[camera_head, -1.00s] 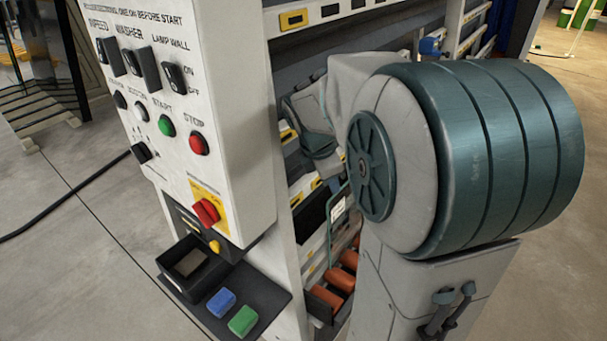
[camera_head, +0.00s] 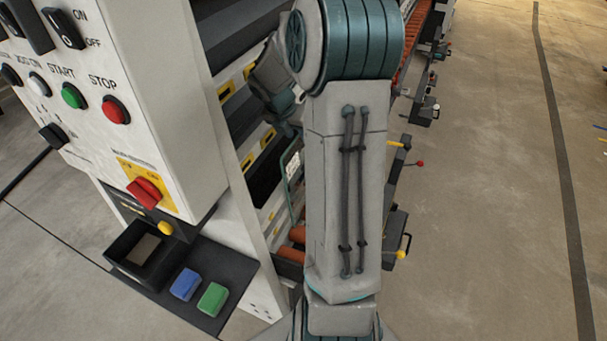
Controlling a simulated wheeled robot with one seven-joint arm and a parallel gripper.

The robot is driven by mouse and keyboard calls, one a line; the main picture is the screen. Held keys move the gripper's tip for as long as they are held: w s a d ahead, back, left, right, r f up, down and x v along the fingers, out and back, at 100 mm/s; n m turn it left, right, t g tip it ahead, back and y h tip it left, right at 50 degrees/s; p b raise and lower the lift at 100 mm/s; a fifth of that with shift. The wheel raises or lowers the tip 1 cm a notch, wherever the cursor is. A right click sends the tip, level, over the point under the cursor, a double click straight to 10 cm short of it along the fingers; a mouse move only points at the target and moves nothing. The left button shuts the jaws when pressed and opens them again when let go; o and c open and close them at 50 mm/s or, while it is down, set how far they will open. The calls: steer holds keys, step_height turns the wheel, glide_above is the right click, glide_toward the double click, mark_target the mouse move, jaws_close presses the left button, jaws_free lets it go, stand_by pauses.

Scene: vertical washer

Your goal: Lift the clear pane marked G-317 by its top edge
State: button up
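A narrow clear pane with a teal edge (camera_head: 284,185) stands inside the washer, left of my arm. A small white label (camera_head: 293,165) shows on it, too small to read, so I cannot confirm G-317. My arm's forearm reaches down into the machine behind the control panel. My gripper (camera_head: 289,130) is small and partly hidden, close to the pane's top edge. I cannot tell whether its fingers touch the pane or are open or shut. My upright arm link hides what lies right of the pane.
The white control panel (camera_head: 150,90) with its buttons and red switch (camera_head: 145,192) stands at left. Below it, a dark shelf (camera_head: 237,265) carries a black bin (camera_head: 120,258), a blue block (camera_head: 185,284) and a green block (camera_head: 212,299). Orange rollers (camera_head: 298,234) lie low inside. Floor at right is open.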

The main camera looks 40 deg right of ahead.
steer(key=shift+x, duration=2.75)
steer(key=shift+s+f, duration=0.1)
steer(key=shift+s, duration=0.05)
jaws_close()
